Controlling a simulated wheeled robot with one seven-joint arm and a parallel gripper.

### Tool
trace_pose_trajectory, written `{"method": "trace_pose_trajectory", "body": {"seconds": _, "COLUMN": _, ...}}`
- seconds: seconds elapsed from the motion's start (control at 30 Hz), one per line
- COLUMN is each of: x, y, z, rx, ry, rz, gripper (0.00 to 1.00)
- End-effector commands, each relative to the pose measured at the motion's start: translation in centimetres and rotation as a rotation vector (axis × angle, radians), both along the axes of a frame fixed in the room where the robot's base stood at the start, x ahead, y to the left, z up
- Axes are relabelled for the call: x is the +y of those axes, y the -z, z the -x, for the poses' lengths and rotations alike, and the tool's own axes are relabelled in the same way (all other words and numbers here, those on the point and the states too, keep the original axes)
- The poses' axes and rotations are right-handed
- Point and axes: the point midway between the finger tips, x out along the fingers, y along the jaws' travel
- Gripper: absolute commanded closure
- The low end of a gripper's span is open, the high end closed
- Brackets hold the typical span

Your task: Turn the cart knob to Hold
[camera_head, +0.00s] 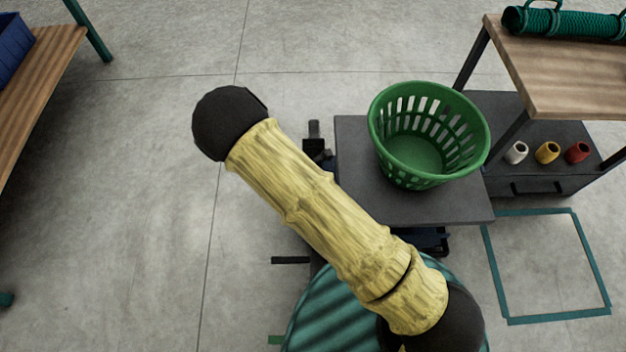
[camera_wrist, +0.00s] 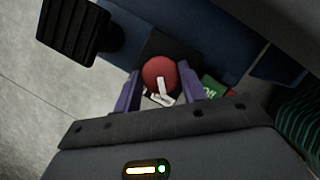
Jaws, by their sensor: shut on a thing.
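The red round knob (camera_wrist: 156,69) shows in the wrist view between the two purple fingers of my gripper (camera_wrist: 159,74), which is shut on it. A white pointer mark on the knob points toward the lower edge of the picture, at a white label (camera_wrist: 160,99) partly hidden there. A green label (camera_wrist: 212,88) with white letters, partly covered, lies to the right of the right finger; "HO" seems readable. In the head view the cart (camera_head: 365,160) has a dark flat top; my arm hides part of it, and the knob and gripper are not visible there.
A green basket (camera_head: 470,112) stands on the cart top. A black ribbed pad (camera_wrist: 74,24) sits left of the knob in the wrist view. A wooden bench (camera_head: 560,75) with a dark lower cabinet and small spools is at right; another bench (camera_head: 38,75) is at left.

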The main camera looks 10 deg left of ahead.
Motion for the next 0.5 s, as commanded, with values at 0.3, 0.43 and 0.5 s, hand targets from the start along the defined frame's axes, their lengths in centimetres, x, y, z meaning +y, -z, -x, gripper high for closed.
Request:
{"method": "trace_pose_trajectory", "body": {"seconds": 0.3, "x": 0.02, "y": -0.55, "z": -0.12, "rx": 0.001, "ry": 0.21, "rz": 0.0, "gripper": 0.82}}
{"method": "trace_pose_trajectory", "body": {"seconds": 0.43, "x": 0.08, "y": -0.54, "z": -0.19, "rx": 0.001, "ry": 0.327, "rz": 0.0, "gripper": 0.82}}
{"method": "trace_pose_trajectory", "body": {"seconds": 0.5, "x": 0.13, "y": -0.5, "z": -0.2, "rx": 0.002, "ry": 0.394, "rz": -0.001, "gripper": 0.82}}
